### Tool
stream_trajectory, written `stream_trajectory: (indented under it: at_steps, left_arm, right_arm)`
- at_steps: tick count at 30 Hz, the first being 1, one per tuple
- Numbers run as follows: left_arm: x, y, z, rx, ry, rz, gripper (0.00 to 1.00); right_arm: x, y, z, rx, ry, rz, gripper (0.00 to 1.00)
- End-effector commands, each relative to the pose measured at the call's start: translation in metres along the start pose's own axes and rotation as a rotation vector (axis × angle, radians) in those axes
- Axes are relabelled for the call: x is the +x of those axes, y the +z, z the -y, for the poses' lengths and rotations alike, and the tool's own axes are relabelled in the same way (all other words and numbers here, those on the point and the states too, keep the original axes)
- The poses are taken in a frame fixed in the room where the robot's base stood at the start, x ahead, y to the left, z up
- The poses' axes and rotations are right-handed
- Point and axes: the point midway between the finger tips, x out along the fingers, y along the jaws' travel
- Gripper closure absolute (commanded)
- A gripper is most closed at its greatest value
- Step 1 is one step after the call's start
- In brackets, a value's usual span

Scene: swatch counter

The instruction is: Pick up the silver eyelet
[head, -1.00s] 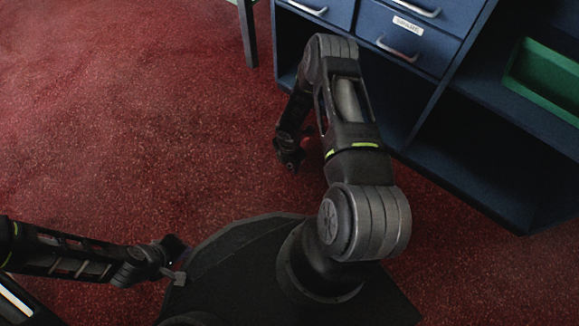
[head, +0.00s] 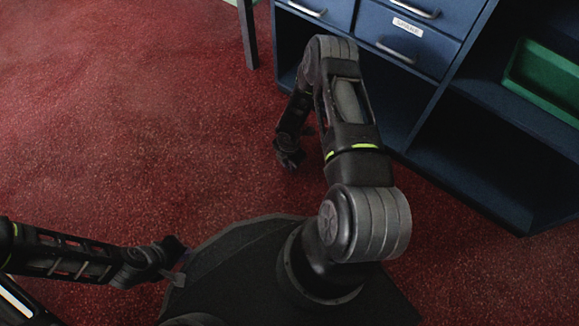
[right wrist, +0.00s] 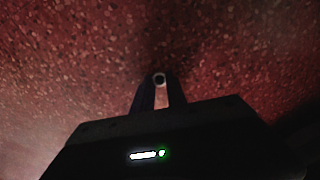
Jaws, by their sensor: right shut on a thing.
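The silver eyelet (right wrist: 158,79) shows in the right wrist view as a small pale ring with a dark centre, at the tips of my right gripper (right wrist: 160,83). The gripper is shut on it, and the red speckled floor lies behind it. In the head view my right gripper (head: 291,160) hangs over the red carpet in front of the blue cabinet; the eyelet cannot be made out there. My left gripper (head: 180,267) is at the lower left beside my dark base; its fingers are too small and dark to tell whether they are open.
A blue cabinet (head: 440,68) with drawers, silver handles and a white label stands at the upper right. A green bin (head: 545,75) sits on its shelf at the far right. A grey leg (head: 248,35) stands at the top. The carpet at the left is clear.

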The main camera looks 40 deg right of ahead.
Motion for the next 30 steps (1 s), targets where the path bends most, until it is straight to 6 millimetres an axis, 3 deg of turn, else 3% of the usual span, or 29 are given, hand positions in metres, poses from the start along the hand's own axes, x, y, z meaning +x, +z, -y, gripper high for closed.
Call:
stream_trajectory:
  at_steps: [17, 20, 30]
  left_arm:
    - [-0.003, 0.000, -0.001, 0.000, 0.000, 0.000, 1.00]
    - [-0.008, 0.000, -0.003, 0.001, -0.001, 0.000, 1.00]
    - [-0.037, 0.003, -0.013, 0.003, -0.003, 0.012, 1.00]
  right_arm:
    - [-0.006, 0.000, 0.000, 0.000, 0.001, 0.000, 1.00]
    - [-0.017, 0.000, 0.000, 0.000, 0.001, 0.001, 1.00]
    - [-0.082, 0.000, 0.000, -0.001, 0.000, 0.001, 1.00]
